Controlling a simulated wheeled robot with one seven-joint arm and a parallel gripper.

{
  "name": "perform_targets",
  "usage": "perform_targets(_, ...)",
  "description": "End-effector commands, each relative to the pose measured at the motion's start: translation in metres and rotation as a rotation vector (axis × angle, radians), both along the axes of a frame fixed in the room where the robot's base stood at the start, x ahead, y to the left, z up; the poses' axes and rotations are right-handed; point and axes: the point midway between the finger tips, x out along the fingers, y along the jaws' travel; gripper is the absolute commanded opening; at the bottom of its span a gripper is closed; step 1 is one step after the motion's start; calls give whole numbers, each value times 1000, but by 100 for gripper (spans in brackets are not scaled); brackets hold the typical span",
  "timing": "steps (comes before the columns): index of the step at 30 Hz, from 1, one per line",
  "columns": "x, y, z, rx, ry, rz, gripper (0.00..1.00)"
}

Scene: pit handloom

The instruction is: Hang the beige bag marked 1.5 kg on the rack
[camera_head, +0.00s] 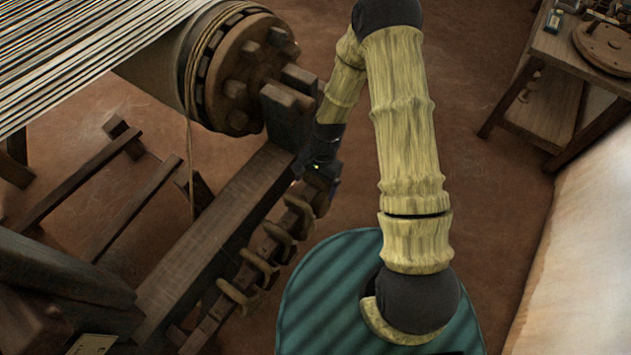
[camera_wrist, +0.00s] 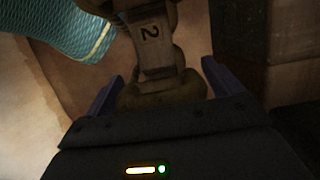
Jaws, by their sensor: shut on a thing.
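My gripper (camera_head: 318,168) is at the upper end of the rack (camera_head: 262,245), a slanted wooden rail with several curved wooden pieces along it. In the wrist view my gripper (camera_wrist: 163,86) has its two dark fingers on either side of a beige-brown bag (camera_wrist: 175,92) and is shut on it.
The loom's toothed wooden roller (camera_head: 245,75) and a thick beam (camera_head: 215,235) stand close left of my gripper. A wooden table (camera_head: 555,50) with a round wooden disc (camera_head: 606,46) is at the upper right. Brown floor lies open between the table and my arm.

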Motion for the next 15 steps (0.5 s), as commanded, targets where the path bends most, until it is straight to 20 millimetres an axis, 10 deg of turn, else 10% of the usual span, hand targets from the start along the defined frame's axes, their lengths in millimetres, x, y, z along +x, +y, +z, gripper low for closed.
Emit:
perform_targets(1,-1,0,-3,0,3,0,21)
perform_targets(2,-1,0,-3,0,3,0,94)
perform_targets(3,-1,0,-3,0,3,0,100)
perform_targets(15,1,-2,8,-1,2,-1,100)
